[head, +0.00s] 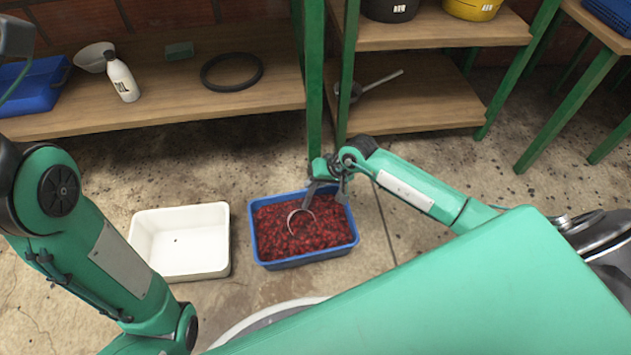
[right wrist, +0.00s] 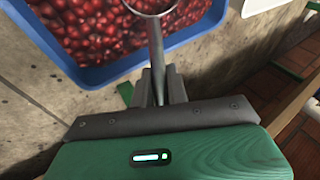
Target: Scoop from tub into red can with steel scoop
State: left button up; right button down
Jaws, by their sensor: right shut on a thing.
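The blue tub (head: 262,263), full of small dark-red fruit (head: 320,235), stands on the floor in the middle of the head view. My right gripper (head: 327,187) is at the tub's far rim, shut on the handle of the steel scoop (head: 308,212). The scoop's round bowl is over the fruit; I cannot tell how deep it sits. In the right wrist view the handle (right wrist: 156,60) rises between the fingers (right wrist: 160,88), and the tub's blue rim (right wrist: 130,62) lies beyond. No red can shows. My left arm shows, but its gripper does not.
An empty white tub (head: 222,262) stands just left of the blue tub. Behind are a wooden shelf (head: 170,112) with a white bottle (head: 122,80) and a black ring (head: 232,72), and a green-framed rack (head: 420,110) with a ladle-like tool (head: 372,84). Bare floor separates them.

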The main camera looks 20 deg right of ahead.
dwell(0.4)
jog(key=shift+r, duration=0.1)
jog(key=shift+r+p, duration=2.3)
jog(key=shift+r, duration=1.5)
jog(key=shift+w+f+g, duration=0.15)
jog(key=shift+w+g, duration=0.25)
jog(key=w+g+b, duration=0.1)
jog(key=g, duration=0.1)
jog(key=w+f+m+g+b, duration=0.1)
jog(key=g+b, duration=0.1)
jog(key=g, duration=0.1)
jog(key=w+g+h+b, duration=0.1)
jog(key=w+g, duration=0.1)
jog(key=shift+a+f+m, duration=0.2)
jog(key=shift+a+m, duration=0.1)
